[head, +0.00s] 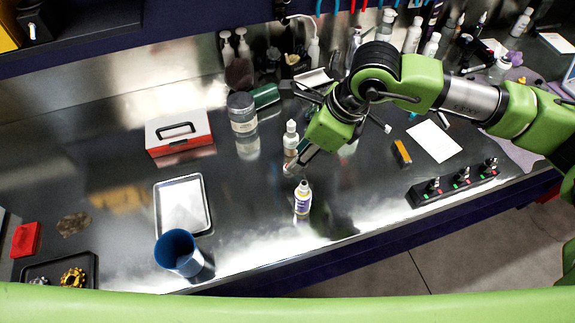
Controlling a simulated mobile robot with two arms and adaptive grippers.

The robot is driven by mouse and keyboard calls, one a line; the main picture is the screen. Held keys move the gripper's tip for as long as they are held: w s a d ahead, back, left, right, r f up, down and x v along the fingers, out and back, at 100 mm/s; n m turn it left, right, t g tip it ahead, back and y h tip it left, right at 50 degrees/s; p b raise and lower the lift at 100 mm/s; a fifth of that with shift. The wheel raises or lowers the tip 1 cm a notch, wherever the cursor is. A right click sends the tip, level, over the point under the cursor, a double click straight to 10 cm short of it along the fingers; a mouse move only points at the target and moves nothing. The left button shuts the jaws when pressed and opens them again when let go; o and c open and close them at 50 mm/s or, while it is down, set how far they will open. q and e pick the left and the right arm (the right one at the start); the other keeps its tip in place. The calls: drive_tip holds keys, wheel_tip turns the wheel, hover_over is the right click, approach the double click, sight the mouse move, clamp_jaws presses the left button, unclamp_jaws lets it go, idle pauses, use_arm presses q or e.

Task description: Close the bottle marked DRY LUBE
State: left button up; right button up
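A small bottle (302,200) with a yellow and purple label stands upright near the bench's front edge, its print too small to read. Its top looks dark; I cannot tell whether a cap is on it. A white bottle with a pale cap (290,137) stands behind it, beside my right gripper. My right gripper (296,163) reaches in from the right, its fingers pointing down-left, just behind and above the labelled bottle and apart from it. I cannot tell whether its fingers are open or hold something small. My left gripper is not in view.
A blue cup (178,252), a pale tray (158,208) and a red-and-white box (179,131) stand to the left. A grey jar (242,112) and green can (265,96) are behind. A black block with knobs (420,193) lies right. Bench around the labelled bottle is clear.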

drive_tip(key=p+x, duration=0.2)
drive_tip(key=x, duration=0.2)
drive_tip(key=shift+f, duration=0.2)
drive_tip(key=shift+a+f, duration=0.15)
drive_tip(key=shift+f, duration=0.1)
drive_tip(key=c, duration=0.8)
